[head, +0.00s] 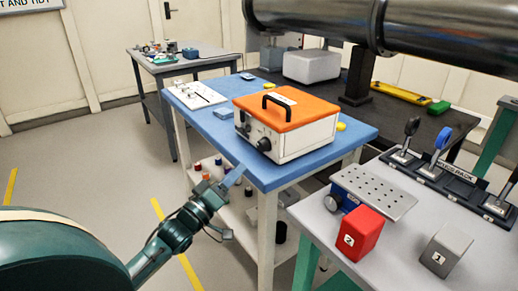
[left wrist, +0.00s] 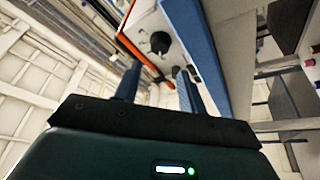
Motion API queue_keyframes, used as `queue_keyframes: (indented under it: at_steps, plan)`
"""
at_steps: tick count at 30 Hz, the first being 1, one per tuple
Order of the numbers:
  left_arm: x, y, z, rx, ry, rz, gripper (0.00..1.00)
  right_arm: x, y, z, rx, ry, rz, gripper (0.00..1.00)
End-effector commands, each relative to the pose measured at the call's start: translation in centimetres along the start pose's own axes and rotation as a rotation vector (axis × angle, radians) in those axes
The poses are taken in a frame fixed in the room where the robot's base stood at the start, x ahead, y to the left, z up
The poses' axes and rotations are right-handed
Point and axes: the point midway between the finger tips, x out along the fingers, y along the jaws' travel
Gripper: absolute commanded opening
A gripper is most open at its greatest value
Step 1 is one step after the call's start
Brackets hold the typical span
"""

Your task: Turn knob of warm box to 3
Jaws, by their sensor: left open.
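The warm box (head: 300,134) is a white case with an orange lid and a black carry handle, standing on the blue-topped bench. Its black knob (head: 264,145) is on the front face, near the right corner. In the left wrist view the knob (left wrist: 160,43) shows on the white face, beyond my fingers. The dial marks are too small to read. My left gripper (head: 234,185) is open and empty, below and left of the knob, by the bench's front edge. Its two fingers (left wrist: 157,72) are apart and do not touch the box. My right gripper is out of view.
The blue bench top (head: 212,125) also holds a white board (head: 196,95). A grey table (head: 395,245) at the right carries a red block (head: 360,233), a grey block (head: 443,250) and a lever rack (head: 440,180). A large dark pipe (head: 320,20) crosses above. The floor at left is open.

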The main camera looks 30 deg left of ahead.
Motion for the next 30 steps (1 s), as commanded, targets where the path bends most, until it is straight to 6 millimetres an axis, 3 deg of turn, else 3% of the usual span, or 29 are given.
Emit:
queue_keyframes:
  at_steps: [6,15,27,30]
  plan:
    - [4.6,0.1,-0.1,0.002,0.002,0.004,0.41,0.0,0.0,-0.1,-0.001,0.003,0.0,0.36]
    - [8.7,0.1,0.0,0.0,-0.001,0.001,0.41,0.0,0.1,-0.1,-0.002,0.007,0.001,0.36]
    - [9.5,0.0,0.1,0.001,-0.002,-0.001,0.41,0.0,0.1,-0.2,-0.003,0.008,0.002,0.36]
    - [9.5,0.0,0.1,0.001,-0.002,0.0,0.34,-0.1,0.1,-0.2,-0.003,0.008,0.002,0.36]
